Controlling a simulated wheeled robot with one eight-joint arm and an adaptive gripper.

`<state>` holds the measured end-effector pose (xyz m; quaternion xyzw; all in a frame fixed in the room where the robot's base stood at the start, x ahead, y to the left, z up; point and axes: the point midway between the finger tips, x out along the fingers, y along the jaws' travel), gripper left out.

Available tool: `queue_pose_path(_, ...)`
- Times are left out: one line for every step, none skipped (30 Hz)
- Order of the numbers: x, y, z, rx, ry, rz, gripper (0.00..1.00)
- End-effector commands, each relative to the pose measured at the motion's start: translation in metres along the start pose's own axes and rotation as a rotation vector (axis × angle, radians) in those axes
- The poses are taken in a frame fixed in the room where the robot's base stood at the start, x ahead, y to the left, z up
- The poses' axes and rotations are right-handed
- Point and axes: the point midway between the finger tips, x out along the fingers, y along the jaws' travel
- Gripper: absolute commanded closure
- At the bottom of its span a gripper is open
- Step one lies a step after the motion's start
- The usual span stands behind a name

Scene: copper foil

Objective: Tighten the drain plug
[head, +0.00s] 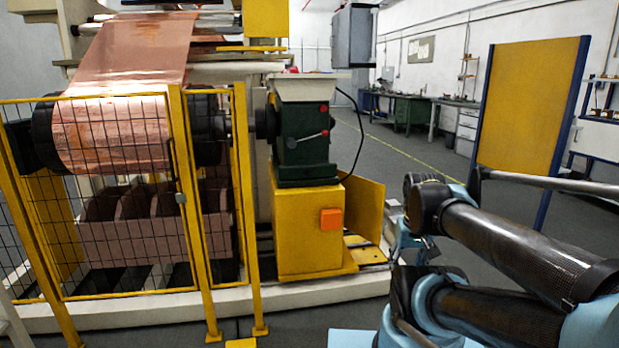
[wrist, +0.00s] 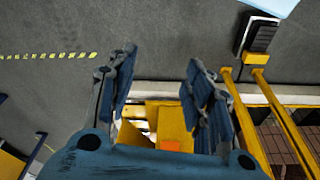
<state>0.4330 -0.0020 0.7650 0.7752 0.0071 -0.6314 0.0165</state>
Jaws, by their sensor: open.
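I cannot make out the drain plug in either view. A dark green gearbox (head: 302,131) with red-knobbed levers stands on a yellow pedestal (head: 309,232) in the middle of the head view. The pedestal carries an orange box (head: 331,220). In the wrist view, my gripper (wrist: 162,68) is open, with its two blue fingers wide apart and nothing between them. Beyond the fingers, the yellow pedestal (wrist: 172,123) shows low in the wrist view. My gripper is apart from it. In the head view my arm is at the right, clear of the pedestal.
A yellow-framed mesh guard (head: 175,200) encloses the copper foil roll (head: 112,135) to the left. A pale base rail (head: 130,309) runs along the floor under the machine. A yellow panel (head: 520,105) stands behind my arm. Grey floor (head: 400,155) is open between the machine and panel.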

Motion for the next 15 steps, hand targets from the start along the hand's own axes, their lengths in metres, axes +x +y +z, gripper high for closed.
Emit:
queue_pose_path(-0.001,0.002,-0.005,-0.016,0.009,0.009,0.53)
queue_pose_path(-0.002,0.004,-0.01,-0.031,0.016,0.019,0.53)
queue_pose_path(-0.003,0.007,-0.018,-0.053,0.027,0.034,0.53)
queue_pose_path(-0.004,0.009,-0.025,-0.076,0.038,0.048,0.53)
queue_pose_path(-0.004,0.011,-0.033,-0.102,0.05,0.063,0.53)
queue_pose_path(-0.006,0.015,-0.044,-0.14,0.067,0.087,0.53)
queue_pose_path(-0.007,0.017,-0.053,-0.17,0.082,0.106,0.53)
queue_pose_path(-0.009,0.021,-0.063,-0.202,0.096,0.126,0.53)
queue_pose_path(-0.011,0.025,-0.076,-0.246,0.115,0.155,0.53)
queue_pose_path(-0.012,0.028,-0.086,-0.279,0.13,0.177,0.53)
queue_pose_path(-0.013,0.03,-0.096,-0.313,0.143,0.197,0.53)
queue_pose_path(-0.015,0.034,-0.11,-0.357,0.161,0.227,0.53)
queue_pose_path(-0.016,0.036,-0.12,-0.39,0.173,0.249,0.53)
queue_pose_path(-0.018,0.038,-0.13,-0.424,0.187,0.271,0.53)
queue_pose_path(-0.019,0.04,-0.144,-0.469,0.203,0.301,0.53)
